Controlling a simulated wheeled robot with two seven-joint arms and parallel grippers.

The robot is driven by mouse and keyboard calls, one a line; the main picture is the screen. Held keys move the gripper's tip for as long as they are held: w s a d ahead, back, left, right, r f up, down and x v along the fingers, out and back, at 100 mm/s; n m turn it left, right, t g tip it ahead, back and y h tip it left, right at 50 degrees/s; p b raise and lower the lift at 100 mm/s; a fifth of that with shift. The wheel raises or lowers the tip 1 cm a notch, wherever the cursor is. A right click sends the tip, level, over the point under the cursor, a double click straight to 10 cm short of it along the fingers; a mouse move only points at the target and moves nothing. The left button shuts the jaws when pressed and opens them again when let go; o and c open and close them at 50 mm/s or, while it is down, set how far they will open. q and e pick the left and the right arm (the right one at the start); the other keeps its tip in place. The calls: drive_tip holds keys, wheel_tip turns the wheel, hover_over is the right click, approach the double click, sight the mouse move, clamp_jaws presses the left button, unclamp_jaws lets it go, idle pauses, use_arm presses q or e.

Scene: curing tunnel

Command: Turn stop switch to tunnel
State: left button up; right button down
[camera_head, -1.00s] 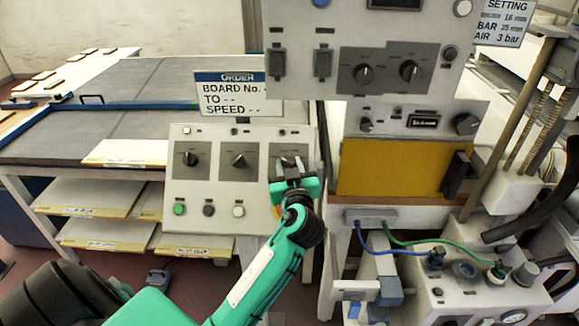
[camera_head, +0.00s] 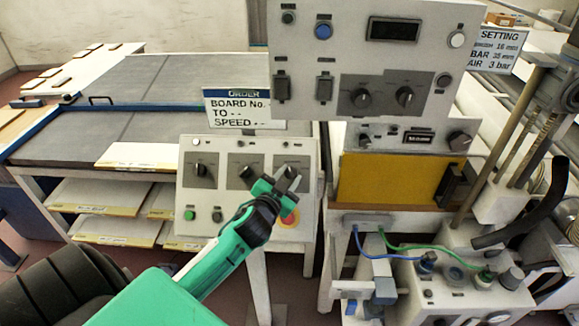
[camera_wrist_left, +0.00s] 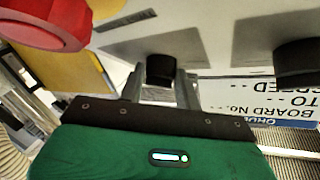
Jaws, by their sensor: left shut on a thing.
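The white control panel (camera_head: 187,150) has a row of black rotary switches: a left one (camera_head: 200,170), a middle one (camera_head: 246,172) and a right one, mostly hidden by my gripper. I cannot read the labels, so I cannot tell which is named for stop or tunnel. My left gripper (camera_head: 281,181) is at the right switch. In the left wrist view its fingers (camera_wrist_left: 166,88) are shut on that black knob (camera_wrist_left: 160,69). The knob's pointer direction is hidden.
A red stop button (camera_wrist_left: 42,24) on the panel shows close to my gripper in the wrist view. An order sign (camera_head: 245,107) stands behind the panel. A machine with a yellow front (camera_head: 390,180) stands to the right. Blue and green hoses (camera_head: 410,246) run below it.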

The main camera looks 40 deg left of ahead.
use_arm(q)
drive_tip(key=m+h+p, duration=0.2)
drive_tip(key=p, duration=0.1)
drive_tip(key=m+g+h+p, duration=0.1)
drive_tip(key=m+p, duration=0.1)
drive_tip(key=m, duration=0.1)
drive_tip(key=a+r+m+g+h+p, duration=0.1)
drive_tip(key=m+h+p, duration=0.1)
drive_tip(key=p, duration=0.1)
drive_tip(key=shift+m+h+p, duration=0.3)
drive_tip(key=shift+m+p, duration=0.05)
drive_tip(key=shift+m, duration=0.05)
drive_tip(key=shift+w+f+m+g+h+p, duration=0.1)
drive_tip(key=shift+m+g+h+p, duration=0.75)
drive_tip(key=shift+m+p, duration=0.6)
drive_tip(key=shift+g, duration=0.25)
drive_tip(key=o, duration=1)
drive_tip(key=shift+c, duration=0.2)
drive_tip(key=shift+f, duration=0.1)
